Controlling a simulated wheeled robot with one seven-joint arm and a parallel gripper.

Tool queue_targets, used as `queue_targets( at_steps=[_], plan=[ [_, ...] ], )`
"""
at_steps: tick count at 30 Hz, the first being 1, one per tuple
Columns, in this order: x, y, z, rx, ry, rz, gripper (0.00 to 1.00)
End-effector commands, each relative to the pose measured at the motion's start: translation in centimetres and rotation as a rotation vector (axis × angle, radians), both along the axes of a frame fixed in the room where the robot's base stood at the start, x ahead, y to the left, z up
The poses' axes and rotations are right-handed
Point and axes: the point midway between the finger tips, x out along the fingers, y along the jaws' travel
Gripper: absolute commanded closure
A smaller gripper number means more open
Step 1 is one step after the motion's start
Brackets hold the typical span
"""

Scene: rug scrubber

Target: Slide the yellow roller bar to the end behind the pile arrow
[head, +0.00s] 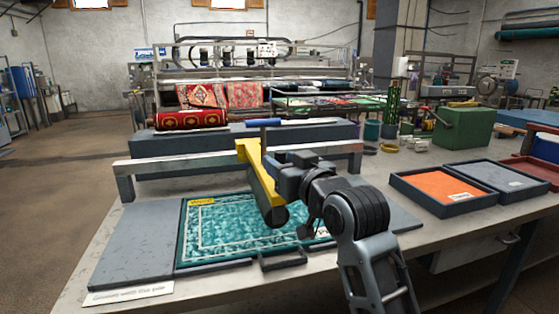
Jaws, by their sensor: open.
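The yellow roller bar (259,178) lies across the teal rug (215,232) near its middle-right, running from the rear rail toward the front. A dark round roller end shows at its front, and a blue-handled piece stands at its rear. My gripper (272,167) is open, close to the right side of the bar. My arm hides much of the gripper, and I cannot tell whether it touches the bar. A small yellow label (201,202) lies at the rug's rear left corner. It may be the pile arrow, but its marking is too small to read.
A grey raised rail (180,164) spans behind the rug. Flat grey boards (135,240) flank the rug. A written card (128,293) lies at the front left. Trays with an orange piece (440,189) and a grey piece (505,176) stand at right.

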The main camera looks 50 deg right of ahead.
Motion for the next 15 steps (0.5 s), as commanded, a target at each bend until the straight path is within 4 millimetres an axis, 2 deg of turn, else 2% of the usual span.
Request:
queue_targets(
  at_steps=[5,13,15],
  plan=[
    [1.25,-0.53,0.02,0.0,0.0,0.0,0.52],
    [1.41,-0.58,-0.01,0.0,-0.001,0.0,0.52],
    [1.4,-0.58,-0.01,0.0,0.0,0.0,0.57]
  ],
)
